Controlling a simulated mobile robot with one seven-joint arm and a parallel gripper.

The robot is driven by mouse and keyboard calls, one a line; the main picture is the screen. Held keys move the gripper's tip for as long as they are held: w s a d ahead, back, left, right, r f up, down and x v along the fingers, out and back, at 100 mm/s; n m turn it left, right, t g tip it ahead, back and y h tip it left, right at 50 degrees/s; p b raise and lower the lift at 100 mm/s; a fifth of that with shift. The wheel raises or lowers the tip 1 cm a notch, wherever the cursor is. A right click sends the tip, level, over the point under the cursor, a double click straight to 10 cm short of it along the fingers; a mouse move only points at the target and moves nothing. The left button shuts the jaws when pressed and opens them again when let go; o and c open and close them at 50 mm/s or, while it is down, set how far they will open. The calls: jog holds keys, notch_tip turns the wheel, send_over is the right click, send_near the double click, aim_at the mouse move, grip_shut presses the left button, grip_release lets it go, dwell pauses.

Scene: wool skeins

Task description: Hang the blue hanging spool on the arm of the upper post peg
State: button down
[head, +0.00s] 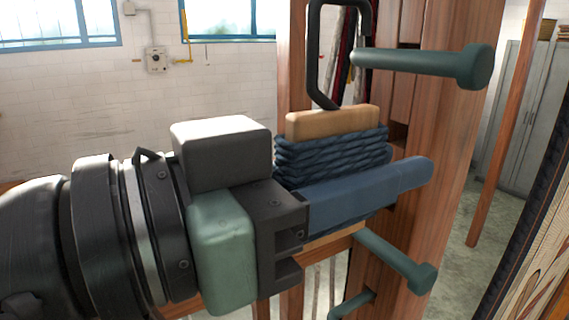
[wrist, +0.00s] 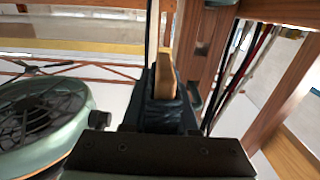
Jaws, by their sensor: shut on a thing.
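The blue hanging spool (head: 330,158) has dark blue wool wound below a pale wooden top (head: 332,122), with a black hanging loop (head: 317,50) rising from it. My gripper (head: 385,178) is shut on it from the left and holds it upright in the air; one finger covers its lower front. In the wrist view its wooden top (wrist: 165,76) stands over dark wool. The upper post peg (head: 420,62) is a green arm with a thick end.
The wooden post (head: 448,130) stands close behind the spool. Lower green pegs (head: 395,260) stick out under my gripper. A patterned hanging textile (head: 535,240) is at the right. In the wrist view a green round fan-like machine (wrist: 45,125) is at the left.

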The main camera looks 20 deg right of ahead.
jog(key=shift+w+d+f, duration=0.1)
jog(key=shift+d+f, duration=0.1)
jog(key=shift+d, duration=1.15)
jog(key=shift+w+d+f, duration=0.1)
jog(key=shift+d+f, duration=0.1)
jog(key=shift+d, duration=1.1)
jog(key=shift+w+d+f, duration=0.1)
jog(key=shift+d+f, duration=0.1)
jog(key=shift+d, duration=1.15)
jog(key=c, duration=0.6)
grip_release()
